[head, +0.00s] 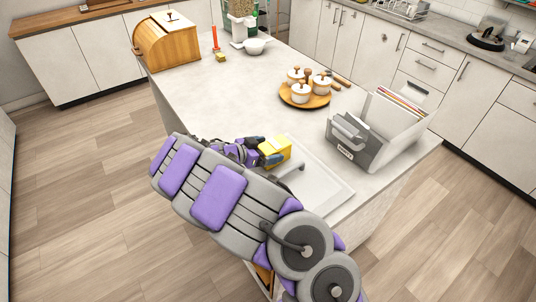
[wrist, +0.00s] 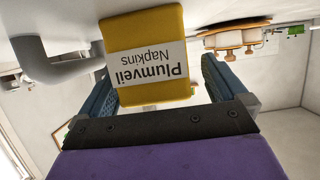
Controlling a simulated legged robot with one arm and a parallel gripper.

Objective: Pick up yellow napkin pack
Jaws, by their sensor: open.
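The yellow napkin pack (head: 279,149) stands on the white island counter, just beyond my gripper (head: 266,151) in the head view. In the wrist view the napkin pack (wrist: 150,30) appears upside down, its white "Plumveil Napkins" label facing me. My gripper (wrist: 160,92) is open, with one blue finger on each side of the pack's near part. A gap shows between the pack and the right finger; the left finger is close to the pack's edge, and I cannot tell if it touches. My arm hides part of the counter below.
A grey faucet (wrist: 62,66) is close beside the pack, at a pale sink (head: 318,186). A grey file holder (head: 362,151) stands to the right. A round wooden tray (head: 306,104) with white pots is farther back. The counter's left middle is clear.

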